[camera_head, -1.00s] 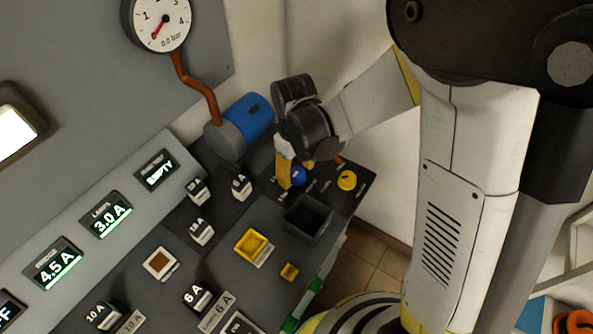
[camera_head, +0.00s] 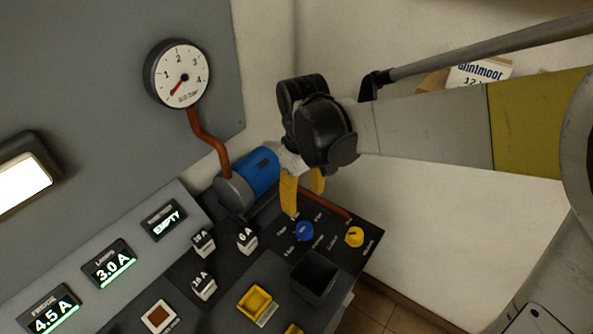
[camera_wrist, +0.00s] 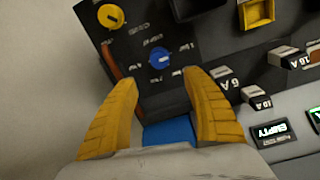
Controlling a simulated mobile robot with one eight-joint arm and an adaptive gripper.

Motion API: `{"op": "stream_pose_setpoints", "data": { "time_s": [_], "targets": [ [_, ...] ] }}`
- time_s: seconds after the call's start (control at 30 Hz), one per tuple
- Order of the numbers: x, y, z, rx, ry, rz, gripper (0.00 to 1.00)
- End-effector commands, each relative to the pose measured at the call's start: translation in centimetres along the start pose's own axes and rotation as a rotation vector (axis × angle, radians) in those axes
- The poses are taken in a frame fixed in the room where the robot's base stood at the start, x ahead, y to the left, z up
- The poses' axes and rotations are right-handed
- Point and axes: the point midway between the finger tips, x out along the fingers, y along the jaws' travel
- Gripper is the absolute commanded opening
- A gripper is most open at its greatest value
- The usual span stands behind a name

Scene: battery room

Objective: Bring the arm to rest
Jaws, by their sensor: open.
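My gripper (camera_head: 303,192) has yellow fingers and hangs above the back corner of the dark console (camera_head: 345,228). Its fingers are apart with nothing between them. In the wrist view my gripper (camera_wrist: 160,85) also shows open, with the blue knob (camera_wrist: 160,58) beyond the fingertips and the blue cylinder (camera_wrist: 168,132) below, between the fingers. In the head view the blue knob (camera_head: 304,231) lies just below the fingertips, and I see a gap between them. The yellow knob (camera_head: 354,237) is to its right.
The blue and grey cylinder (camera_head: 256,172) stands close left of my gripper, with a brown pipe (camera_head: 208,137) up to the gauge (camera_head: 178,75). Labelled fuse blocks (camera_head: 204,242), a black bin (camera_head: 314,273) and a yellow tray (camera_head: 254,301) are nearer. The wall (camera_head: 450,190) is right.

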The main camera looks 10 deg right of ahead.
Motion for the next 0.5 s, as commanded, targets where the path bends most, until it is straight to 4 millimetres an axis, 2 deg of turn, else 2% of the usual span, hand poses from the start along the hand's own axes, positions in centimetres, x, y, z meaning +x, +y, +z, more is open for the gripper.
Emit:
{"op": "stream_pose_setpoints", "data": {
  "time_s": [0.37, 0.5],
  "targets": [
    [-0.1, 0.1, 0.2, 0.006, 0.005, 0.002, 0.58],
    [-1.5, 0.6, 1.9, 0.067, 0.061, 0.020, 0.58]
  ]
}}
